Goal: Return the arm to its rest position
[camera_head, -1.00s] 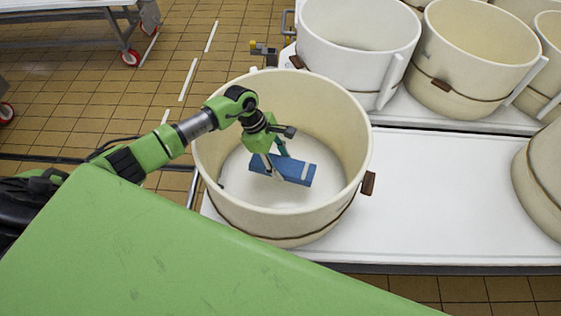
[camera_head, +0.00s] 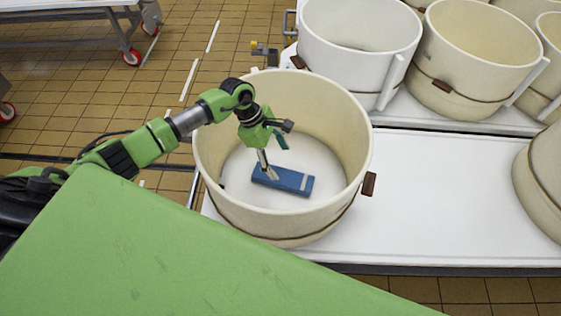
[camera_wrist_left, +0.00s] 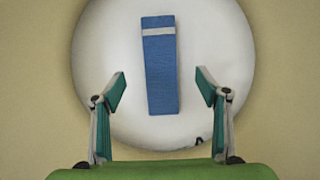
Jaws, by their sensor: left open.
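My left gripper (camera_head: 271,154) hangs inside the nearest cream vat (camera_head: 213,172), above its white floor. Its fingers are spread and hold nothing. A blue block with a white band (camera_head: 290,182) lies flat on the vat floor below the gripper. In the left wrist view the blue block (camera_wrist_left: 161,75) lies between the two open fingers (camera_wrist_left: 160,92) and beyond them, apart from both. My left arm (camera_head: 185,122) reaches in over the vat's left rim. My right gripper is not in view.
The near vat stands on a white table (camera_head: 450,200) with clear room to its right. Another cream vat (camera_head: 535,180) stands at the right edge. Several vats stand on a table behind, including a white one (camera_head: 350,70). A wheeled table (camera_head: 60,14) is at the upper left.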

